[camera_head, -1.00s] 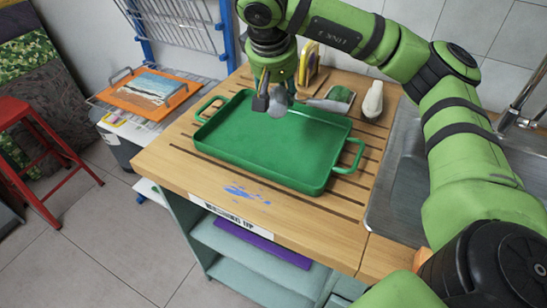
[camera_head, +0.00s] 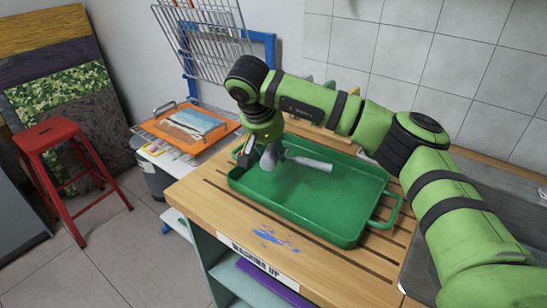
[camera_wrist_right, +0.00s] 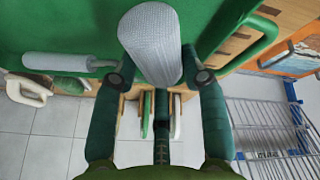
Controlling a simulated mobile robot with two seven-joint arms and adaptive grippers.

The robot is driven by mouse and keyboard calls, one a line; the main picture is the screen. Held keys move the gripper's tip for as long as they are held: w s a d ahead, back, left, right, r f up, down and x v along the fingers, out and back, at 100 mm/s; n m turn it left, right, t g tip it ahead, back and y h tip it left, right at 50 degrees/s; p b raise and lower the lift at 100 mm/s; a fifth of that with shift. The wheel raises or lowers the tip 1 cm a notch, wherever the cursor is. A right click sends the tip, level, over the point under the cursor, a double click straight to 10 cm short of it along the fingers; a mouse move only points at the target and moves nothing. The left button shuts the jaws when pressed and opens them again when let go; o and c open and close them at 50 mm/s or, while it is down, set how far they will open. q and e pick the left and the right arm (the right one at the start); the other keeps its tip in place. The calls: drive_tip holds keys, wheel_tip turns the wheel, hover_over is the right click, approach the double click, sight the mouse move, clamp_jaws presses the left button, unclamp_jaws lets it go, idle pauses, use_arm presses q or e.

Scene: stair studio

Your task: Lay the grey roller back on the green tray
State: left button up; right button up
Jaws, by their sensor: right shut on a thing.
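The green tray (camera_head: 318,202) lies on the slatted wooden worktop, with its right handle clear in the head view. My right gripper (camera_head: 264,152) is over the tray's left end, shut on the grey roller (camera_head: 269,159). The roller's pale handle (camera_head: 310,163) sticks out to the right over the tray. In the right wrist view the grey textured roller (camera_wrist_right: 150,45) sits between the fingertips, with its handle (camera_wrist_right: 70,62) to the left and green tray surface behind. I cannot tell whether the roller touches the tray. My left gripper is not in view.
An orange-framed picture (camera_head: 190,125) lies left of the worktop, below a wire rack (camera_head: 205,35). A metal sink (camera_head: 480,190) is at the right, partly behind my arm. A red stool (camera_head: 55,150) stands at the left. Blue paint marks the worktop's front (camera_head: 272,237).

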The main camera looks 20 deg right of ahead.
drive_tip(key=shift+f+p, duration=0.3)
drive_tip(key=shift+f, duration=1.65)
drive_tip(key=shift+f, duration=0.15)
drive_tip(key=o, duration=1.1)
drive_tip(key=shift+o, duration=0.2)
drive_tip(key=shift+r, duration=0.25)
drive_tip(key=b+v, duration=0.1)
drive_tip(key=v, duration=1.1)
drive_tip(key=shift+f, duration=0.1)
